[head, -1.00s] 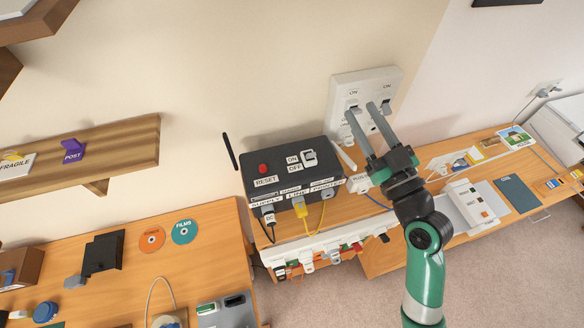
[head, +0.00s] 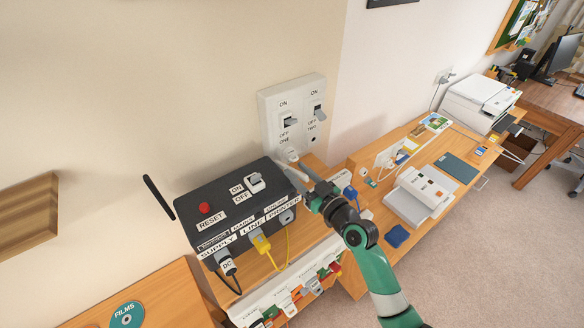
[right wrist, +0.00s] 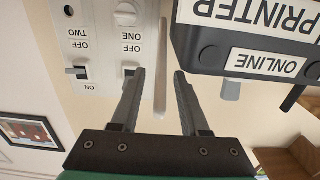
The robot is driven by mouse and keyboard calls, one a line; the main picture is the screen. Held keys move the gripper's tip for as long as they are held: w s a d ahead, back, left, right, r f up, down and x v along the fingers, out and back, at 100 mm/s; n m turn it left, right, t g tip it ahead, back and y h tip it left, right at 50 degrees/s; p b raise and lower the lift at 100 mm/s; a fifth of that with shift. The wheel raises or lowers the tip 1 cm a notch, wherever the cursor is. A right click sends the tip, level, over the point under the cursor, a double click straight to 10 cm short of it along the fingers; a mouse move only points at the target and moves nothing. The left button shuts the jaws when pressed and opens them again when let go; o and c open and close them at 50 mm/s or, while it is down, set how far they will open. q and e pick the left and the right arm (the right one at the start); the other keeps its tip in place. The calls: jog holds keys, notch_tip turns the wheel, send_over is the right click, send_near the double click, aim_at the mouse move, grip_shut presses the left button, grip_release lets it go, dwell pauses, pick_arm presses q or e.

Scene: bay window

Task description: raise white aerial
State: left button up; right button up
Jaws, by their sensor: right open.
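The white aerial (right wrist: 161,75) is a thin pale rod beside the dark box (right wrist: 245,45), in the right wrist view. It appears in the gap between my right gripper's fingers (right wrist: 158,80), apart from both; I cannot tell whether it is within their reach in depth. In the head view the right gripper (head: 293,172) is at the right end of the box (head: 228,196), pointing towards the wall. It is open and empty, and its fingers largely hide the aerial there. My left gripper is not in view.
A black aerial (head: 158,197) leans at the box's left end. A wall switch panel (head: 294,112) is above the gripper. A white printer (head: 480,102) stands further right.

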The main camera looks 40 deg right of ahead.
jog(key=shift+w+d, duration=0.15)
jog(key=shift+w, duration=1.3)
jog(key=shift+c, duration=0.2)
grip_shut()
